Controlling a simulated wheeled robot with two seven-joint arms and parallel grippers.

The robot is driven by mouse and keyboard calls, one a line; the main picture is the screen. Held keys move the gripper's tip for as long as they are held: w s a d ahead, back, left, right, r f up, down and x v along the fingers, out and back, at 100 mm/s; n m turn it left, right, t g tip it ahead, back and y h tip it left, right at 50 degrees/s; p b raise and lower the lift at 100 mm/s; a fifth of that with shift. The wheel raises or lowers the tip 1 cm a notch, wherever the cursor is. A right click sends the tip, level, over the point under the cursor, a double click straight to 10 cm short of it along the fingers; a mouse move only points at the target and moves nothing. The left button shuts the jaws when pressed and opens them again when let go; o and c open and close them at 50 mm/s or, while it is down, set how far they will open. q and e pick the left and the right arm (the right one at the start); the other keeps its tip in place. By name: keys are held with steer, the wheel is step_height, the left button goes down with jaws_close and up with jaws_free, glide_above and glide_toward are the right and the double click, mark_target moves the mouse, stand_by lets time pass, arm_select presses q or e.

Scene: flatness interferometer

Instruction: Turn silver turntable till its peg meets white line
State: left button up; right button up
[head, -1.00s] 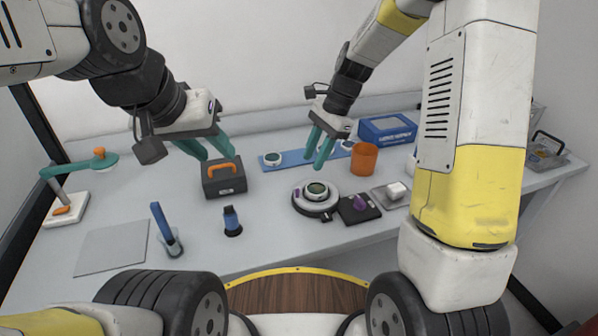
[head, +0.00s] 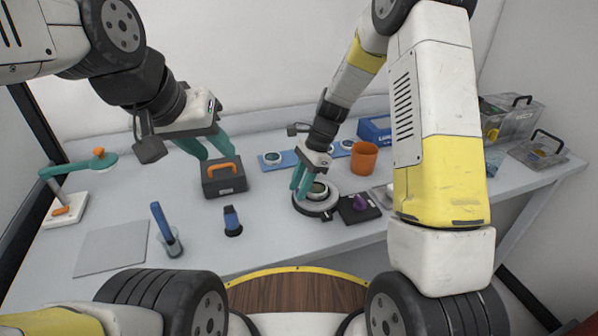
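The silver turntable (head: 314,208) is a round plate on a dark base at the middle right of the table, with a ringed disc (head: 319,190) at its centre. My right gripper (head: 297,191) is low over the turntable's left side, its two teal fingers pointing down with a narrow gap between them. The fingers cover the spot where the purple peg showed earlier, so I cannot see the peg or whether they touch it. I cannot make out the white line. My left gripper (head: 217,156) is open and empty, above and behind a dark box with an orange handle (head: 224,181).
An orange cup (head: 364,159) and a blue strip with discs (head: 280,160) lie behind. The table between bottle and turntable is clear.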

mark_target(325, 207)
steer(key=shift+c, duration=0.4)
jaws_close()
